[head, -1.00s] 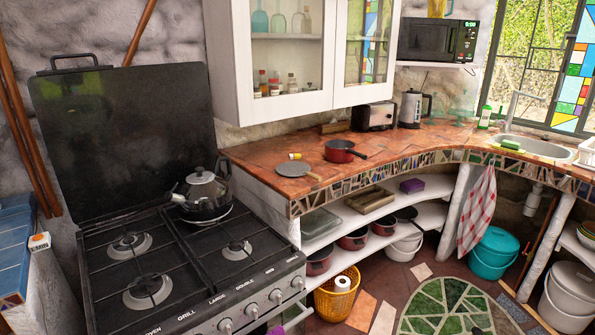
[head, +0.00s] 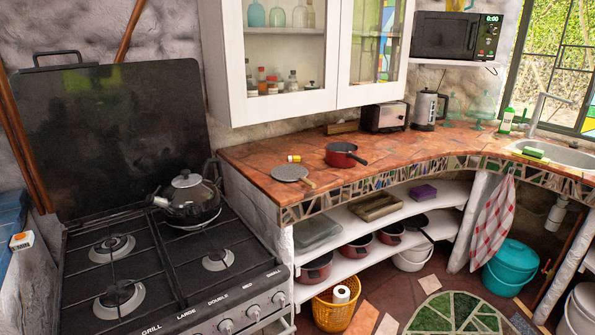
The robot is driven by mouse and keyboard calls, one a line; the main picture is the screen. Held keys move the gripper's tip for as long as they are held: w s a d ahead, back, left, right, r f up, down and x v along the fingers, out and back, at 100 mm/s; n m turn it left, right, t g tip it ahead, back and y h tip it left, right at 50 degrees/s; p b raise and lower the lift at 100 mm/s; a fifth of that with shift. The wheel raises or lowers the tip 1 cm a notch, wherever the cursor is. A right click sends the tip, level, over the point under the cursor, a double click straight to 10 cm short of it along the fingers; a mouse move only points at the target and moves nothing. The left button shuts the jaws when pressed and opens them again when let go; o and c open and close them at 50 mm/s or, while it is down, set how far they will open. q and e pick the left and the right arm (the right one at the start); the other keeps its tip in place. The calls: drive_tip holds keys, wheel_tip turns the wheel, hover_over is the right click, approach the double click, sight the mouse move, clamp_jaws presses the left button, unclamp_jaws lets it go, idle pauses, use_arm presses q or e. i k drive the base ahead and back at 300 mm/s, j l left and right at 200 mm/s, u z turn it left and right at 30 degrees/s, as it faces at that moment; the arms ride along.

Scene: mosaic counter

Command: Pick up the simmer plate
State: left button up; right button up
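The simmer plate (head: 290,173) looks like a flat grey disc with a short light wooden handle pointing to the lower right. It lies flat on the terracotta-tiled counter (head: 262,183), near the counter's front edge and close to the stove end. Nothing covers it. A small yellow and white item sits just behind it, and a red saucepan stands to its right. Neither of my grippers shows in the head view.
The stove (head: 170,270) with a black kettle (head: 190,203) stands left of the counter. The red saucepan (head: 342,158), yellow item (head: 294,158), toaster (head: 385,117) and steel kettle (head: 425,108) are on the counter. A wall cupboard (head: 285,105) hangs above. A yellow basket (head: 335,312) stands on the floor.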

sight(288, 172)
drive_tip(key=i+l+u, duration=0.1)
drive_tip(key=l, duration=0.25)
drive_tip(key=i+l+u, duration=0.1)
drive_tip(key=i+l, duration=0.15)
drive_tip(key=i+l+u, duration=0.1)
drive_tip(key=l, duration=0.35)
drive_tip(key=i+l+u, duration=0.15)
drive_tip(key=l, duration=0.25)
drive_tip(key=i+l+u, duration=0.1)
drive_tip(key=l, duration=0.3)
drive_tip(key=i+l+u, duration=0.1)
drive_tip(key=l, duration=0.2)
drive_tip(key=i+l+u, duration=0.2)
drive_tip(key=i+l, duration=0.15)
drive_tip(key=l, duration=0.3)
